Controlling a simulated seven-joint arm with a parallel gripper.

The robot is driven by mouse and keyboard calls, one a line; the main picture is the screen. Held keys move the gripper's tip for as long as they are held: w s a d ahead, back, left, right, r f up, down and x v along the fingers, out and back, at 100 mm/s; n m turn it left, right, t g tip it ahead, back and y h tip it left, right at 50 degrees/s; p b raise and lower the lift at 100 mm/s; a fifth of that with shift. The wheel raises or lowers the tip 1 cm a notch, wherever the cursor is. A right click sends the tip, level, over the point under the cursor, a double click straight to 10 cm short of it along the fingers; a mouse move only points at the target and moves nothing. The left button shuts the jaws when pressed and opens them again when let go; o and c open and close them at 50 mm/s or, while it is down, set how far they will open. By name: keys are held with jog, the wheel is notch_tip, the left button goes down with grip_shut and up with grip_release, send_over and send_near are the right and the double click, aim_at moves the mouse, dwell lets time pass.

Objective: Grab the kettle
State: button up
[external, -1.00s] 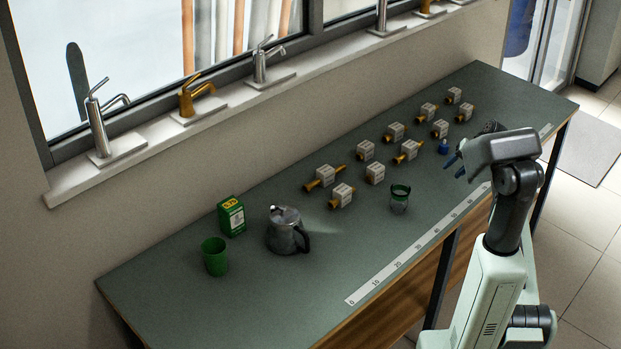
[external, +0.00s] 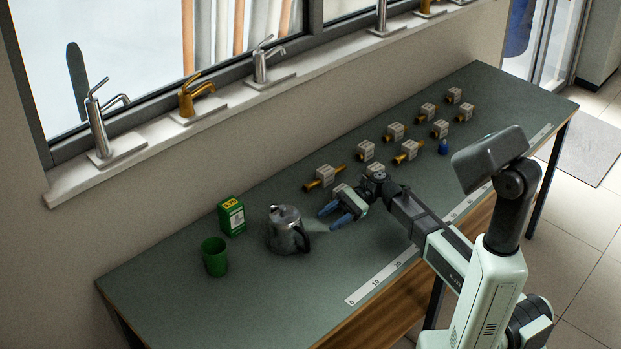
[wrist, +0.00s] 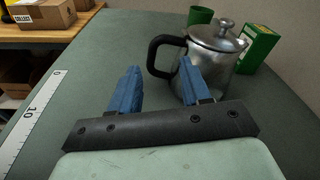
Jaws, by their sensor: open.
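The kettle (external: 285,231) is a silver metal pot with a lid and a dark handle, standing upright on the green-grey table. It also shows in the wrist view (wrist: 221,52), with its black loop handle on the left side. My gripper (external: 336,215) is just to the right of the kettle, on its handle side, with two blue fingers. In the wrist view the gripper (wrist: 158,80) is open and empty, its fingers apart. The right finger overlaps the lower kettle body in that picture; I cannot tell whether it touches.
A green cup (external: 215,257) and a green-yellow box (external: 231,216) stand left of the kettle. Several small white boxes with brass fittings (external: 325,176) lie behind my gripper. A ruler strip (external: 383,278) runs along the table's front edge. The front left of the table is clear.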

aim_at(291, 234)
jog(key=s+a+f+m, duration=0.1)
jog(key=s+f+m+g, duration=0.1)
jog(key=s+f, duration=0.1)
jog(key=s+a+f+m, duration=0.1)
jog(key=shift+s+a+f+y, duration=0.15)
jog(key=shift+s+a+y, duration=0.05)
jog(key=shift+a+y, duration=0.15)
jog(key=shift+r+x, duration=0.15)
jog(key=shift+x, duration=1.65)
jog(key=shift+r+x, duration=0.15)
jog(key=shift+x, duration=1.65)
jog(key=shift+w+a, duration=0.1)
grip_shut()
